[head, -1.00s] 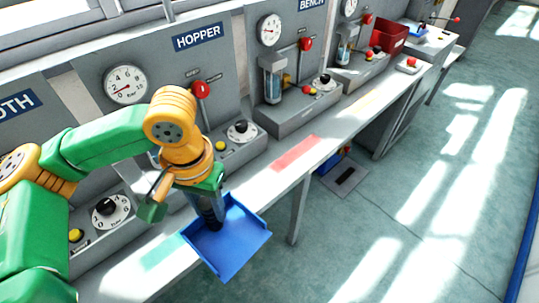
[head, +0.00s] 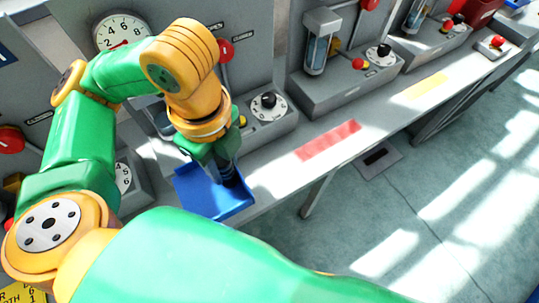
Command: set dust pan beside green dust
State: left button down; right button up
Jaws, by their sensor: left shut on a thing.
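The blue dust pan (head: 203,197) is in the left-middle of the head view, over the front part of the grey bench. My left gripper (head: 227,168) is shut on the dust pan, reaching down to its right side. I cannot tell whether the pan touches the bench top. The green dust patch does not show now; my arm and the pan cover that part of the bench. My right gripper is not in view.
A red patch (head: 328,140) and a yellow patch (head: 427,86) lie on the bench top (head: 378,118) to the right. Control boxes with dials and red knobs line the back. A dark-slotted plate (head: 376,158) lies on the floor beyond the bench edge.

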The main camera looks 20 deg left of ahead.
pick_arm(q)
jog(key=shift+w+d+r+p, duration=0.2)
jog(key=shift+r+p, duration=0.3)
jog(key=shift+p, duration=0.3)
jog(key=w+d+f, duration=0.1)
jog(key=w+f, duration=0.2)
jog(key=f, duration=0.1)
jog(key=w+d+f, duration=0.2)
jog(key=w+f, duration=0.2)
jog(key=w+d+f, duration=0.2)
jog(key=w+f, duration=0.1)
jog(key=f, duration=0.1)
jog(key=shift+w+f+b, duration=0.25)
jog(key=shift+w+b, duration=0.05)
jog(key=shift+b, duration=0.1)
jog(key=shift+f, duration=0.45)
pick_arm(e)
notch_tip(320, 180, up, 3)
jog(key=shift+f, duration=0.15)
pick_arm(q)
jog(key=c, duration=0.5)
grip_release()
jog(key=shift+f, duration=0.1)
notch_tip(320, 180, up, 12)
jog(key=shift+r, duration=0.15)
